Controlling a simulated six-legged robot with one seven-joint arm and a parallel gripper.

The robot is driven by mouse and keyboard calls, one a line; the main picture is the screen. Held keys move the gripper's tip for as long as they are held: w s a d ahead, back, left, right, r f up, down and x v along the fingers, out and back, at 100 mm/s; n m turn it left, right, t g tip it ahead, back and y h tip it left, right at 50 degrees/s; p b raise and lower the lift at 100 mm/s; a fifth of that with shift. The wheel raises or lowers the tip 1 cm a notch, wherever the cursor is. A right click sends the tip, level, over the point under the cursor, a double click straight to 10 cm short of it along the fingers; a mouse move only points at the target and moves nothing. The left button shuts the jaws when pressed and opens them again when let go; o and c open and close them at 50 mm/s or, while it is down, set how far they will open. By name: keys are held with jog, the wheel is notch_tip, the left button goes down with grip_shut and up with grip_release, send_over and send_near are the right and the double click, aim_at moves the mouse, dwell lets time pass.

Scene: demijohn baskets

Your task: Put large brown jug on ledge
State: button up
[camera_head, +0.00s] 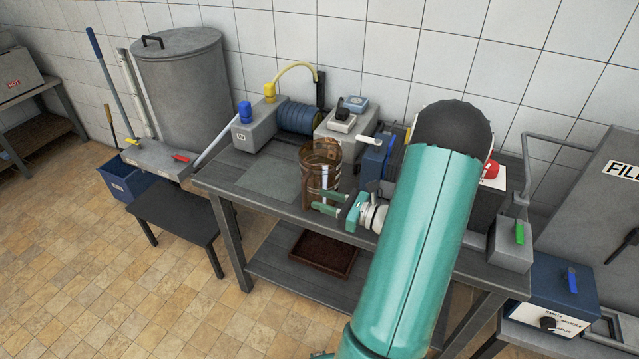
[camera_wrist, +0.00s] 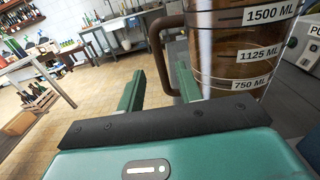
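The large brown jug (camera_head: 320,170) stands upright on the grey worktable. It is see-through, with dark bands. In the wrist view the jug (camera_wrist: 228,50) fills the upper right, with 1500, 1125 and 750 ML labels. Its brown handle (camera_wrist: 157,42) sticks out to the left. My gripper (camera_head: 318,200) is beside the jug's lower part, fingers pointing left. In the wrist view my gripper (camera_wrist: 160,70) is open, and the handle's lower end shows between its fingertips; I cannot tell if they touch. A low grey ledge (camera_head: 150,157) with a red-handled valve runs before the grey drum; whether it is the task's ledge is unclear.
The worktable (camera_head: 265,175) has a bare patch left of the jug. Grey and blue devices (camera_head: 345,125) stand behind it, and a blue box (camera_head: 375,157) to its right. A low dark bench (camera_head: 180,212) stands left. A brown tray (camera_head: 323,254) lies on the lower shelf.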

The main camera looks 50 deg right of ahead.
aim_at(305, 209)
jog(key=x, duration=0.6)
jog(key=shift+w+a+f, duration=0.1)
jog(key=shift+w+f, duration=0.05)
jog(key=shift+w, duration=0.05)
grip_shut()
